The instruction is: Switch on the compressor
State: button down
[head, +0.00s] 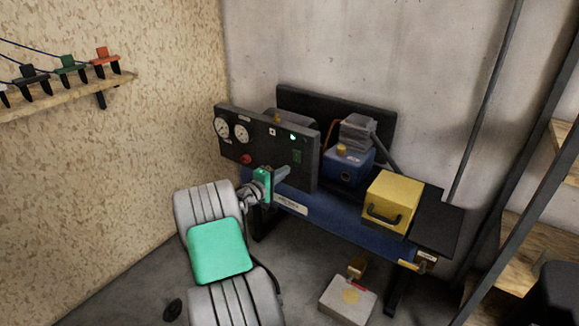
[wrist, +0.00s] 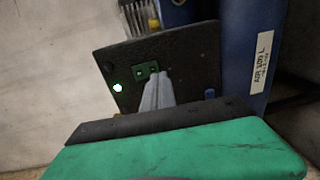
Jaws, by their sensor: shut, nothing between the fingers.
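The compressor (head: 335,213) has a blue tank on a black stand, with a dark control panel (head: 262,165) at its left. The panel carries a green switch plate (head: 297,156), a glowing green lamp (head: 293,136) and a red button (head: 246,159). In the wrist view the green switch plate (wrist: 146,72) and bright lamp (wrist: 117,88) show on the panel (wrist: 190,60), turned sideways. My gripper (head: 285,171) is shut and empty in front of the panel's lower right. In the wrist view the fingertips (wrist: 158,75) overlap the plate's edge; whether they touch it I cannot tell.
Two gauges (head: 232,130) sit on the panel's left. A yellow box (head: 390,203) with a black handle rests on the compressor's right side. A pale box (head: 347,300) lies on the floor below. A shelf (head: 70,97) is on the left wall; a rack (head: 530,230) stands at right.

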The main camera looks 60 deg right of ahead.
jog(key=w+a+f, duration=0.1)
jog(key=a, duration=0.8)
jog(key=shift+p, duration=0.4)
jog(key=shift+f, duration=0.1)
